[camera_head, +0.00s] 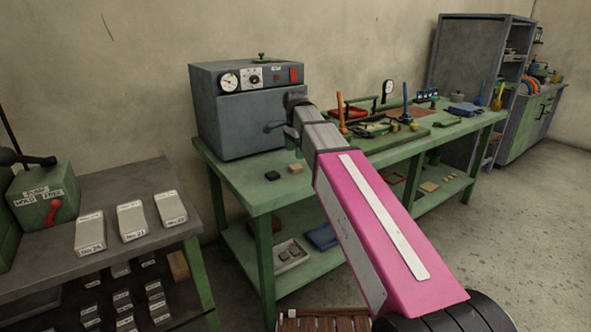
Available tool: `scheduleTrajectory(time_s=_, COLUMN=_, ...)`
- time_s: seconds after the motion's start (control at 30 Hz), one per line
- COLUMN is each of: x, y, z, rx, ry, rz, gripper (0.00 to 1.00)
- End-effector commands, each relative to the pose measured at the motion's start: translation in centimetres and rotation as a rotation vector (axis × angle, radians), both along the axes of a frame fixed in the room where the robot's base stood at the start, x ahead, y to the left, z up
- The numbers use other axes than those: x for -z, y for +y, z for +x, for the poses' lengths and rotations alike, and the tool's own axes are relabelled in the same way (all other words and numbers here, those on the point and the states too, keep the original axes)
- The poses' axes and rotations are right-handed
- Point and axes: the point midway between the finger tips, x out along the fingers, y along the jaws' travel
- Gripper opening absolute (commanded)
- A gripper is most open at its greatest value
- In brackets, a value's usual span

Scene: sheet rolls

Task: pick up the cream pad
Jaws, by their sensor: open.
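A small cream pad (296,168) lies flat on the green table (240,185), near its front left part, in front of the grey box-shaped machine. A dark pad (272,175) lies just left of it. My pink arm reaches from the lower right over the table. My gripper (280,122) is at the arm's far end, in front of the machine and above the cream pad, apart from it. The gripper is open; its fingers are small and partly hidden by the arm. Another cream-coloured flat piece (428,186) lies on the table's lower shelf.
The grey machine (245,125) with dials stands close behind my gripper. Tools and an orange-handled item (341,113) crowd the table to the right. A side table (110,262) with labelled boxes stands at left. A white tray (291,256) is on the lower shelf.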

Motion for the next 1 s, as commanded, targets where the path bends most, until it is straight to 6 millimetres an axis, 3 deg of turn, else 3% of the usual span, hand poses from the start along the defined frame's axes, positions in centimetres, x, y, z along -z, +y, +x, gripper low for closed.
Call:
scheduleTrajectory(time_s=0.33, x=2.5, y=-0.1, z=0.1, rx=0.000, ry=0.001, rz=0.000, gripper=0.74)
scheduleTrajectory(time_s=0.6, x=5.9, y=-0.2, z=0.3, rx=-0.001, ry=0.000, rz=0.000, gripper=0.74)
scheduleTrajectory(time_s=0.87, x=6.4, y=-0.2, z=0.4, rx=-0.001, ry=-0.001, rz=0.000, gripper=0.74)
scheduleTrajectory(time_s=0.9, x=6.4, y=-0.2, z=0.4, rx=-0.001, ry=-0.001, rz=0.000, gripper=0.71)
scheduleTrajectory(time_s=1.0, x=6.4, y=-0.2, z=0.4, rx=-0.001, ry=-0.001, rz=0.000, gripper=0.39)
